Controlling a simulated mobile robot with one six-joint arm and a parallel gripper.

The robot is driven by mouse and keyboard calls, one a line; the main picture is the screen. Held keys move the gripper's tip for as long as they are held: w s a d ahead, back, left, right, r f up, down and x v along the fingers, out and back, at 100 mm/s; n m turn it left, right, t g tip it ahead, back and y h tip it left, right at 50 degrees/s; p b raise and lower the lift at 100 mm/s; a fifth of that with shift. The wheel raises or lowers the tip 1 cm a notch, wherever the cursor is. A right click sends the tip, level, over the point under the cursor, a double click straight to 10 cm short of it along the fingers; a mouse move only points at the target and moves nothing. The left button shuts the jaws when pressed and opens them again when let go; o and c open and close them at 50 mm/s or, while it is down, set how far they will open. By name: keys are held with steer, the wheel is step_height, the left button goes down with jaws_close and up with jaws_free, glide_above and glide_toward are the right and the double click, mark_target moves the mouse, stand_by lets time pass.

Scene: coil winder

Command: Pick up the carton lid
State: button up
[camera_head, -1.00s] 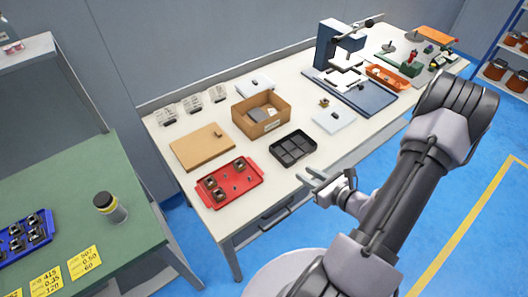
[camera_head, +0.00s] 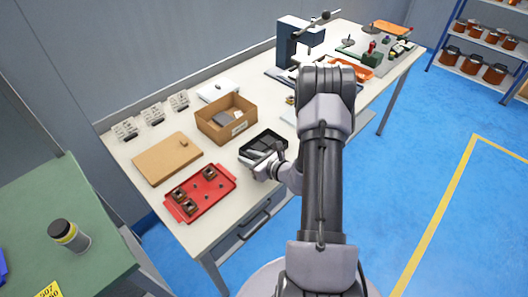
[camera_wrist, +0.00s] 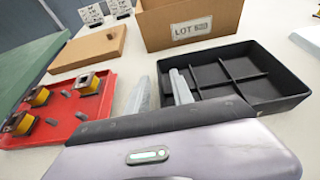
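The carton lid (camera_head: 167,161) is a flat tan board with a small knob on top. It lies on the bench to the left of the open cardboard carton (camera_head: 225,124). In the wrist view, the lid (camera_wrist: 88,50) is at the upper left and the carton (camera_wrist: 190,28) at the top. My gripper (camera_head: 258,163) is at the front edge of the black divided tray (camera_head: 270,141), apart from the lid and to its right. Its two fingers (camera_wrist: 160,78) show a gap with nothing between them. The wrist housing hides the lower part of the wrist view.
A red tray (camera_head: 222,182) with copper-coloured parts lies in front of the lid.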

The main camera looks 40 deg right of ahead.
jaws_close()
stand_by(1.4)
